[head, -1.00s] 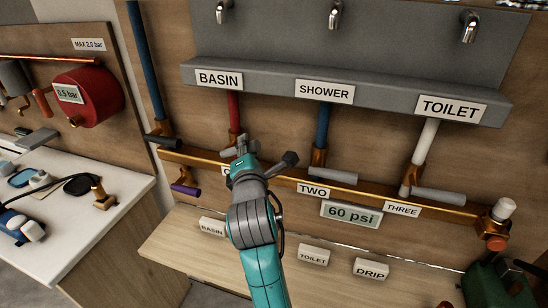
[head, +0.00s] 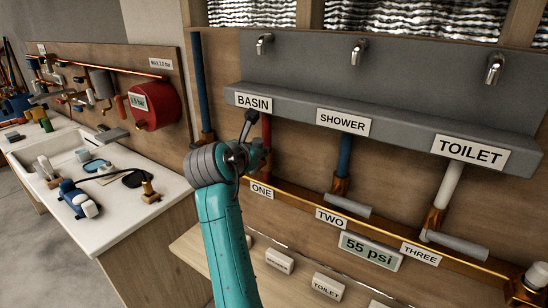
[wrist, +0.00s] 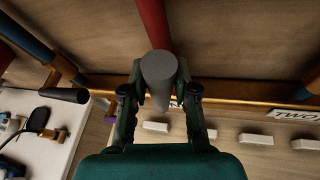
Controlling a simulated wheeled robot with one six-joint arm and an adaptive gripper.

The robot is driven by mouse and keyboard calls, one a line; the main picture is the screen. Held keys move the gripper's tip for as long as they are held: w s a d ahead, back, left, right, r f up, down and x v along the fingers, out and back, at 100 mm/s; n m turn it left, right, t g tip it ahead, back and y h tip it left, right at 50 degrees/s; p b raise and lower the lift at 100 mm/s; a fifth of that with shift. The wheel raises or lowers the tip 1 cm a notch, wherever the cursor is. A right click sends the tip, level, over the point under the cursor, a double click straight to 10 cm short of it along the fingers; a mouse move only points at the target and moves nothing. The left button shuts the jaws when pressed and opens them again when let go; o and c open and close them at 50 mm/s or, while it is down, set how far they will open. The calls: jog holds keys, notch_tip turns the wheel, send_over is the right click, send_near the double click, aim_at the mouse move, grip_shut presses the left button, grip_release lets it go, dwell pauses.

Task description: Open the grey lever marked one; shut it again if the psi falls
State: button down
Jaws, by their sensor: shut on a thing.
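In the wrist view my gripper (wrist: 158,92) has its two fingers on either side of the grey cylindrical lever (wrist: 159,69) and is shut on it. The lever shows nearly end-on below the red pipe, which also shows in the head view (head: 266,133) above the label ONE (head: 262,190). In the head view my wrist hides the lever and most of the fingers. The pressure display (head: 369,250) reads 55 psi.
Grey levers two (head: 348,205) and three (head: 457,246) stand to the right on the copper manifold. Loose label blocks, such as TOILET (head: 327,286), lie on the wooden ledge below. A red tank (head: 157,105) and white counter are at left.

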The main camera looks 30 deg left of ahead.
jog(key=shift+a+n+h, duration=0.6)
jog(key=shift+a+n, duration=0.05)
jog(key=shift+n, duration=0.05)
jog(key=c, duration=0.9)
grip_release()
jog(key=shift+a, duration=0.1)
jog(key=shift+o, duration=0.2)
jog(key=v, duration=1.2)
jog(key=shift+r, duration=0.2)
jog(key=shift+w+a, duration=0.1)
jog(key=shift+w, duration=0.05)
